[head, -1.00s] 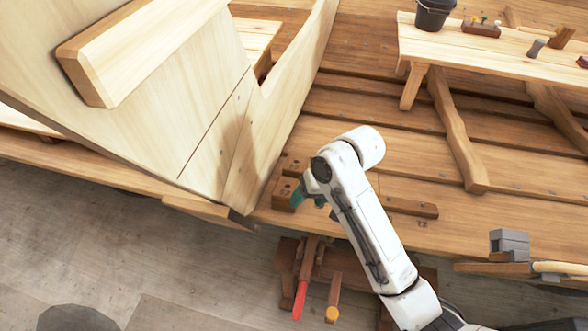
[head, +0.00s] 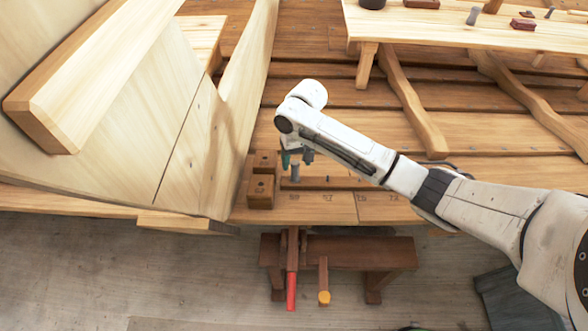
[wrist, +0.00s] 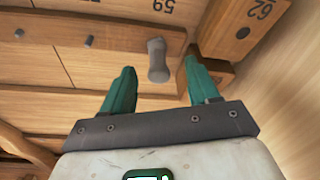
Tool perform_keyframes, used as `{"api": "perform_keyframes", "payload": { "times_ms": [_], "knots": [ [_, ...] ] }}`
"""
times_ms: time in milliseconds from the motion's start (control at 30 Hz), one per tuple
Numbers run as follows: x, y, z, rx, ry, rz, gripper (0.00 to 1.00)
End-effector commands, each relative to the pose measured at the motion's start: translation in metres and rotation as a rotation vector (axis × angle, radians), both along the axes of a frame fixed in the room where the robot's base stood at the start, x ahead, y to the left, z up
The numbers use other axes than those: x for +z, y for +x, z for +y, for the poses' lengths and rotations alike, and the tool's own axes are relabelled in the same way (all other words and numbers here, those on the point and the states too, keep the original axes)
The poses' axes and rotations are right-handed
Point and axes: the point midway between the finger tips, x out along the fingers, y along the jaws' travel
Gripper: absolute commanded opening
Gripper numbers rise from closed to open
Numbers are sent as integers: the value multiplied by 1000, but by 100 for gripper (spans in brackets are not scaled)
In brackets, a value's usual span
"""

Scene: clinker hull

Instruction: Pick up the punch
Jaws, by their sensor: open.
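The punch, a short grey metal piece with a wider end, stands by the dark wooden strip, seen in the wrist view (wrist: 157,62) and in the head view (head: 295,172). My gripper (head: 296,157) is just above it, beside two brown blocks. In the wrist view my gripper's two teal fingers (wrist: 160,75) are spread apart. The punch shows in the gap just beyond their tips, closer to the right finger, with no clear contact. The gap between the fingers holds nothing. The punch's lower end is hard to make out.
Brown blocks (head: 261,191) stand close left of the punch, one marked 62 in the wrist view (wrist: 243,30). The dark strip (wrist: 105,32) carries small pegs. A pale hull panel (head: 215,150) rises at left. A low bench (head: 345,252) with red and yellow-ended tools stands in front.

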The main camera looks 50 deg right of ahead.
Motion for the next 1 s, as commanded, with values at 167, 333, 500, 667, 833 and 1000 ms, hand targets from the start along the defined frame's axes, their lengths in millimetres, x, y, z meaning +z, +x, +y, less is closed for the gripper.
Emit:
{"api": "perform_keyframes", "payload": {
  "times_ms": [167,333,500,667,833,1000],
  "knots": [
    [-13,3,-3,1,-3,3,60],
    [-37,8,-7,1,-2,2,60],
    [-52,9,-4,2,-1,-1,60],
    [-54,9,-4,2,-1,-1,60],
    [-54,9,-4,1,0,-1,52],
    [-53,9,-4,1,0,-1,36]
  ]
}}
